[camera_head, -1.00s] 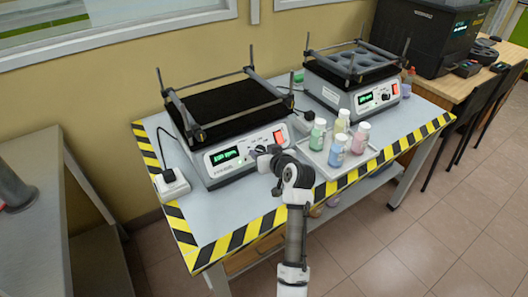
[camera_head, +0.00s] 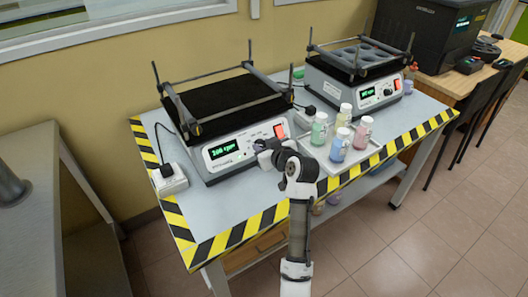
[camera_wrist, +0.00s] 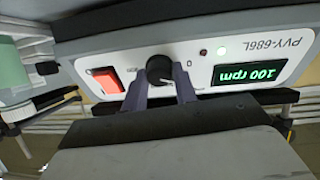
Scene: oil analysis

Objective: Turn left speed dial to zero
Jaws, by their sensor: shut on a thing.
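The left shaker (camera_head: 235,110) stands on the table, with a black platform on top. Its black speed dial (camera_wrist: 158,68) is on the front panel, between a red switch (camera_wrist: 105,79) and a green display (camera_wrist: 248,74). The display reads 100 rpm in the wrist view, and looks like 200 rpm in the head view. My gripper (camera_wrist: 163,80) is at the dial, with one finger on each side, shut on it. In the head view my gripper (camera_head: 264,150) largely hides the dial.
A tray (camera_head: 372,147) with several capped bottles is close to the right of my gripper. A second shaker (camera_head: 350,85) stands behind it. A white power socket block (camera_head: 170,180) is at the left. Striped tape (camera_head: 240,232) marks the table edge.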

